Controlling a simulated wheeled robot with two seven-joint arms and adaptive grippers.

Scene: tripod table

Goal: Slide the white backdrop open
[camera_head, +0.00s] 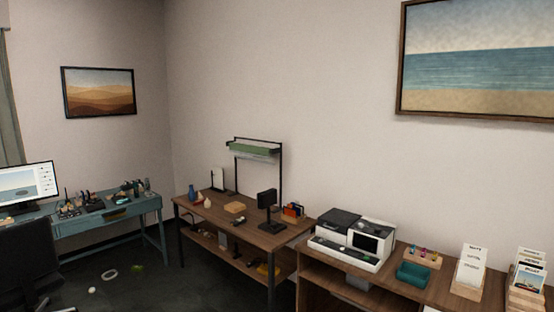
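A black upright frame (281,182) stands at the back of a wooden table (215,207) in the middle of the picture. A green roll or bar (250,149) hangs across its top. A pale whitish strip (262,158) shows just under the green bar; it may be the white backdrop, but it is too small to be sure. Neither of my grippers is in view.
The table carries a black screen-like object on a stand (267,199), a tan block (235,207) and a blue bottle (192,192). A white machine (352,240) stands on the right-hand cabinet. A teal desk (95,228) and black chair (28,262) are left. Small items lie on the dark floor.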

